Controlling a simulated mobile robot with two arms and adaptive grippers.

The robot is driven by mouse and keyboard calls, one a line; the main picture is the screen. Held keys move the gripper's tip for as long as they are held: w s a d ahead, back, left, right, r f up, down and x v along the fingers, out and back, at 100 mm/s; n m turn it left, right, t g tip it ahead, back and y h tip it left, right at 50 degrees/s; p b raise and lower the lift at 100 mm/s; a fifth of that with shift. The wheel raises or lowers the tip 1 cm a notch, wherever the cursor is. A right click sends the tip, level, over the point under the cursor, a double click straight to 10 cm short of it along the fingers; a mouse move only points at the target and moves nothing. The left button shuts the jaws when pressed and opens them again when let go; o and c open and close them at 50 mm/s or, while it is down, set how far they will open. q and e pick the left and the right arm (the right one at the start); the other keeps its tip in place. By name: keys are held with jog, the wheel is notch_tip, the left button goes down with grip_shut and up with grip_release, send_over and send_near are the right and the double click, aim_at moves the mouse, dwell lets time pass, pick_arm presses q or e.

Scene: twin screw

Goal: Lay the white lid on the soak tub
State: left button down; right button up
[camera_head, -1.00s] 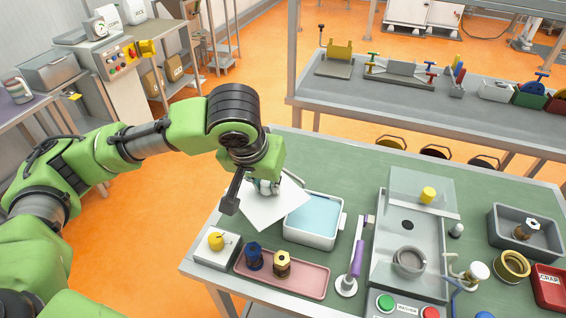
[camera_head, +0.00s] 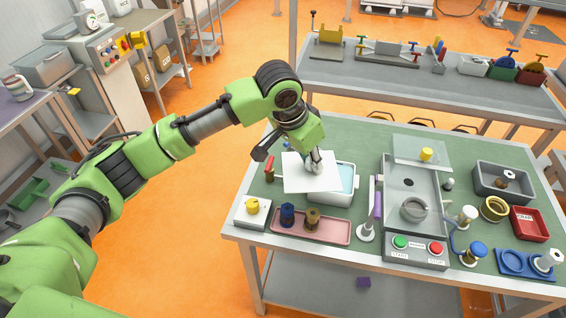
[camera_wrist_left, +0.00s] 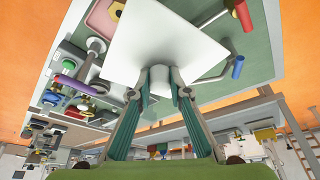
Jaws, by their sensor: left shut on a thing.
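The white lid (camera_head: 304,178) is a flat square plate. It hangs tilted from my left gripper (camera_head: 315,165), over the left part of the soak tub. The left wrist view shows the lid (camera_wrist_left: 165,40) large, with the left gripper (camera_wrist_left: 161,80) shut on the knob at its middle. The soak tub (camera_head: 340,200) is a white rectangular tub with pale blue liquid, on the green table. Its right part shows, and the lid hides its left part. I cannot tell whether the lid touches the rim. My right gripper is not in view.
A pink tray (camera_head: 335,233) with a blue and a brown fitting stands in front of the tub. A purple-handled tool (camera_head: 377,205) stands close on the right, beside a grey machine (camera_head: 408,240). A red-handled tool (camera_head: 269,168) is left of the lid.

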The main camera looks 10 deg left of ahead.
aim_at(335, 165)
pick_arm(q)
jog(key=w+d+m, duration=0.1)
jog(key=d, duration=0.1)
jog(key=w+d+m+p, duration=0.1)
jog(key=d, duration=0.1)
jog(key=w+d+m, duration=0.1)
jog(key=shift+d+f+g+h+p, duration=0.25)
jog(key=shift+d+g+h+p, duration=0.05)
jog(key=shift+d+h+p, duration=0.1)
jog(key=shift+w+d+f, duration=0.1)
jog(key=shift+w+f, duration=0.05)
notch_tip(335, 165, down, 2)
jog(key=b, duration=0.2)
jog(key=shift+b, duration=0.3)
notch_tip(335, 165, down, 5)
jog(key=b, duration=0.5)
jog(key=shift+w+r, duration=0.3)
jog(key=shift+w, duration=1.8)
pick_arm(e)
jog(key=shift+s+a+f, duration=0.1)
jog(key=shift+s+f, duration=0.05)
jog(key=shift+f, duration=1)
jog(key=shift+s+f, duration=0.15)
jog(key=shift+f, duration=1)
pick_arm(q)
jog(key=shift+p, duration=0.75)
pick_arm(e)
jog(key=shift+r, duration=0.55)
